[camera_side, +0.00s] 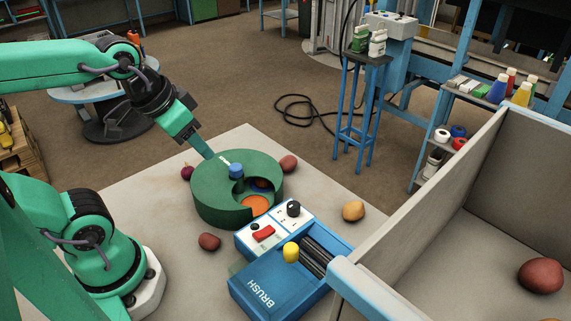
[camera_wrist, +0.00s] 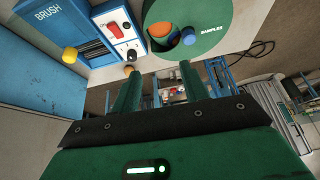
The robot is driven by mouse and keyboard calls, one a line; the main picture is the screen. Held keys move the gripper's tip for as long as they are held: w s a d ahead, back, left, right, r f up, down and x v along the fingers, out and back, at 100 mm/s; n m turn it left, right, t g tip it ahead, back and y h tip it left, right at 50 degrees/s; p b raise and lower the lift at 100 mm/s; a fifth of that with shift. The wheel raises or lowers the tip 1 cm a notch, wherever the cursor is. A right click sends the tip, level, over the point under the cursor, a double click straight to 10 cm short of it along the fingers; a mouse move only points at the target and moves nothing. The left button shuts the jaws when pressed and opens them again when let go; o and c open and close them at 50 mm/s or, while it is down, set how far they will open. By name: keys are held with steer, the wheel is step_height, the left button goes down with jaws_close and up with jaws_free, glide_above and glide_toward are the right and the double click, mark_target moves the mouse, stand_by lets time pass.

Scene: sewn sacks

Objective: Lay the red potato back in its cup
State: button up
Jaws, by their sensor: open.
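Three red potatoes show in the side view: one on the table in front of the green drum (camera_side: 209,241), one behind the drum's right side (camera_side: 289,164), and one in the grey bin at far right (camera_side: 541,275). I cannot tell which one the task means. My gripper (camera_side: 208,153) is by the drum's back left rim. Its fingers are apart and empty in the wrist view (camera_wrist: 158,72).
A blue brush machine (camera_side: 272,285) with a yellow knob stands right of the drum's front. A yellow potato (camera_side: 353,210) and a dark red onion (camera_side: 187,173) lie on the table. The high-walled grey bin (camera_side: 430,215) blocks the right side.

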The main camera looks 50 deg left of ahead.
steer(key=shift+s+r, duration=0.1)
steer(key=shift+r, duration=0.15)
steer(key=shift+o, duration=0.5)
steer(key=n+g, duration=0.4)
steer(key=g, duration=0.4)
glide_toward(208, 237)
steer(key=shift+d+f+g, duration=0.15)
steer(key=shift+f+g, duration=0.35)
steer(key=shift+f, duration=0.55)
steer(key=shift+x, duration=1.25)
